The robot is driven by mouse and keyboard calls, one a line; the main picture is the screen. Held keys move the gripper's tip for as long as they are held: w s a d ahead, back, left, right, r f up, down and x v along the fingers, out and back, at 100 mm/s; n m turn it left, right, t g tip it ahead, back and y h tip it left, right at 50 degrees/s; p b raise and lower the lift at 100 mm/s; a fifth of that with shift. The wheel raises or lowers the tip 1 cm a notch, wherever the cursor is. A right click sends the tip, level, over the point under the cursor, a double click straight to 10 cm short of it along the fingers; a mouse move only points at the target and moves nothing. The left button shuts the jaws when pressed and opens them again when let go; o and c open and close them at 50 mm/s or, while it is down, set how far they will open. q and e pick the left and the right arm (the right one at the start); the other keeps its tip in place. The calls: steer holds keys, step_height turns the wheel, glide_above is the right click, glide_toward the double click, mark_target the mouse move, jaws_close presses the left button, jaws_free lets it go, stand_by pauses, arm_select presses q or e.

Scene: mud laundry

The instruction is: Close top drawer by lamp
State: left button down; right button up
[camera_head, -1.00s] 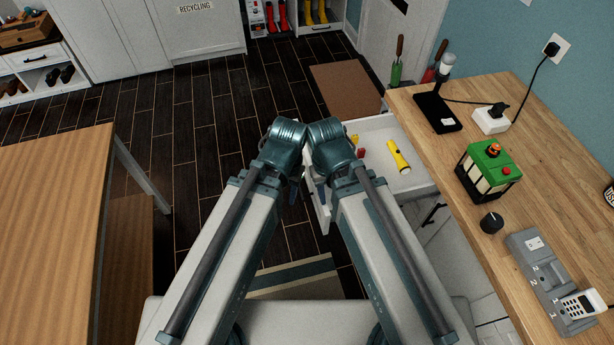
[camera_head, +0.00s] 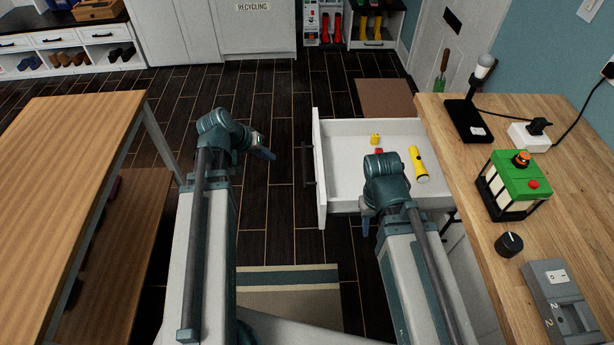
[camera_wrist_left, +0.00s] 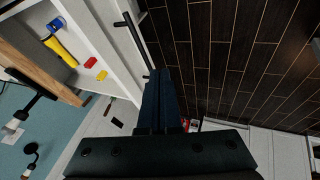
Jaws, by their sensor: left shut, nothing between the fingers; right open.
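The white top drawer (camera_head: 319,170) is pulled out from the wooden counter, near the lamp (camera_head: 467,118). Its dark bar handle (camera_head: 307,165) faces left. A yellow flashlight (camera_head: 418,165), a small yellow block (camera_head: 375,139) and a red one (camera_head: 379,151) lie inside. My left gripper (camera_head: 264,153) is shut and empty, left of the drawer front and apart from it. In the left wrist view its fingers (camera_wrist_left: 160,102) point toward the drawer's handle side (camera_wrist_left: 132,45). My right gripper (camera_head: 367,221) is open by the drawer's near side, partly hidden by its own wrist.
The counter (camera_head: 450,150) on the right holds a green-topped device (camera_head: 517,182), a black knob (camera_head: 509,244) and a grey switch box (camera_head: 560,300). A wooden table (camera_head: 70,150) with a bench stands at left. Dark floor is free between.

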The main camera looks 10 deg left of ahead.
arm_select(q)
steer(key=d+r+b+x, duration=0.1)
steer(key=d+b+x, duration=0.1)
steer(key=b+x, duration=0.7)
steer(key=x, duration=0.3)
steer(key=shift+w+d, duration=0.25)
arm_select(e)
step_height(320, 180, down, 9)
steer(key=shift+d+f, duration=0.15)
steer(key=shift+f, duration=0.05)
arm_select(q)
steer(key=shift+w, duration=0.1)
